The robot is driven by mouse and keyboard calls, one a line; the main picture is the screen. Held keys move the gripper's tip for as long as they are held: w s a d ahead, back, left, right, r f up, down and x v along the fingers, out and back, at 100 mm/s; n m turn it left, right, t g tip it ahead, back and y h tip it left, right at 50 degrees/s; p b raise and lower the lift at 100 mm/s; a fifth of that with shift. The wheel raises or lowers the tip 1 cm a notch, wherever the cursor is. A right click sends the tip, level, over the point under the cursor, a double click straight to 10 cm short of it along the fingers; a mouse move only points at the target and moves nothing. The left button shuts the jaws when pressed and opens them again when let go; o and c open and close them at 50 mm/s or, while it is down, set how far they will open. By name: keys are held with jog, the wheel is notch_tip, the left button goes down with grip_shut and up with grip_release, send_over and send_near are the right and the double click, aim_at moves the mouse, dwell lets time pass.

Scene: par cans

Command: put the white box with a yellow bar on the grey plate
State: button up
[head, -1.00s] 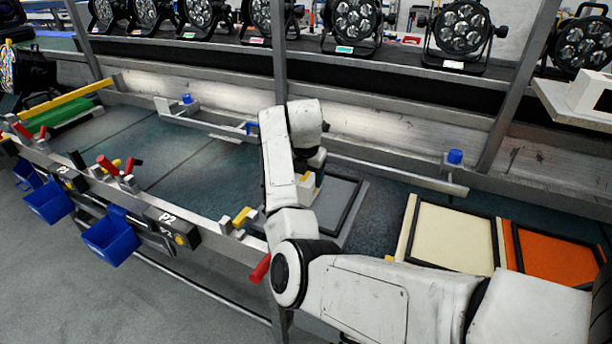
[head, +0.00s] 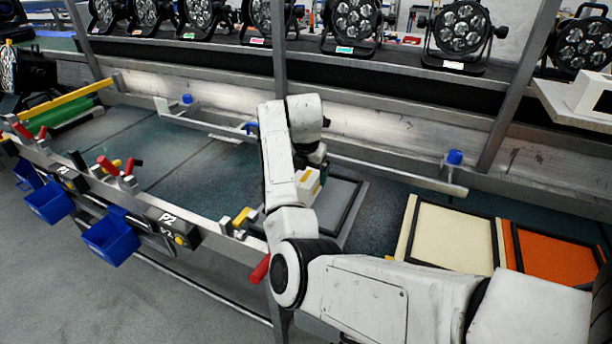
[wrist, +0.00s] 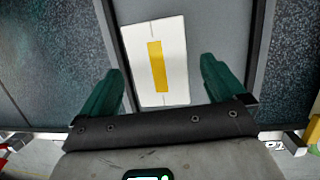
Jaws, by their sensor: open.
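The white box with a yellow bar (wrist: 174,62) lies on the grey plate (wrist: 220,35) in the wrist view. My gripper (wrist: 158,88) is open, with its green fingers spread on either side of the box's near end. A gap shows between each finger and the box. In the head view, part of the box (head: 308,184) shows beside my wrist, over the grey plate (head: 343,195) with its dark rim. My arm hides much of the plate there and most of the gripper.
A cream plate (head: 453,237) and an orange plate (head: 556,257) lie to the right. Metal rails run along the bench's front and back. Blue bins (head: 110,240) hang at the front left. The dark bench surface left of my arm is largely clear.

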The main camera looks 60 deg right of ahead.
jog(key=v, duration=1)
jog(key=shift+r+p, duration=0.25)
jog(key=shift+p, duration=0.15)
